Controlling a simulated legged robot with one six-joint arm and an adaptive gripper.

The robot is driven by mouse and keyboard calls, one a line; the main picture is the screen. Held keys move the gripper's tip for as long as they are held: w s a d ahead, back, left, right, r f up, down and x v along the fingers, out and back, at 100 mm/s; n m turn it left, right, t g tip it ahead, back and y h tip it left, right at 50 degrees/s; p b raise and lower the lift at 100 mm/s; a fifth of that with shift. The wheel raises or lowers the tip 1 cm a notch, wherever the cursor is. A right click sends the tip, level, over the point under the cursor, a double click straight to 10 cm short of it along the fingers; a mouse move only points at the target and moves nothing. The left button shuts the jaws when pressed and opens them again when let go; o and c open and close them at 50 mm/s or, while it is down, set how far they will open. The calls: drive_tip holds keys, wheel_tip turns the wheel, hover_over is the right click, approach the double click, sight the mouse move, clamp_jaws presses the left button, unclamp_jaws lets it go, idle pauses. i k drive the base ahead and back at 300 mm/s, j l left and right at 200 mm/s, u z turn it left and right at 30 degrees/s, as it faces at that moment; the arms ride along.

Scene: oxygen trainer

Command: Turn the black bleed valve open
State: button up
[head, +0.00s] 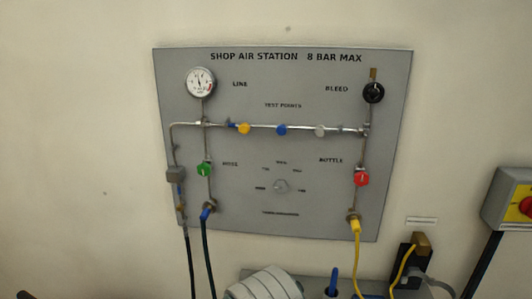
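The black bleed valve (373,92) is a round black knob at the upper right of a grey panel (300,225), just right of the label BLEED. A short brass-coloured fitting stands above it and a pipe runs down from it. Nothing covers the knob. I cannot tell from this view whether the valve is open or closed. My gripper does not show in the head view.
The panel also carries a white gauge (201,83), a green valve (205,169), a red valve (361,178) and several coloured test points. Hoses hang below, including a yellow one (357,255). A grey box with a red knob (525,206) is at the far right.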

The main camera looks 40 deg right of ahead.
sight(374, 92)
drive_tip(key=z, duration=1.7)
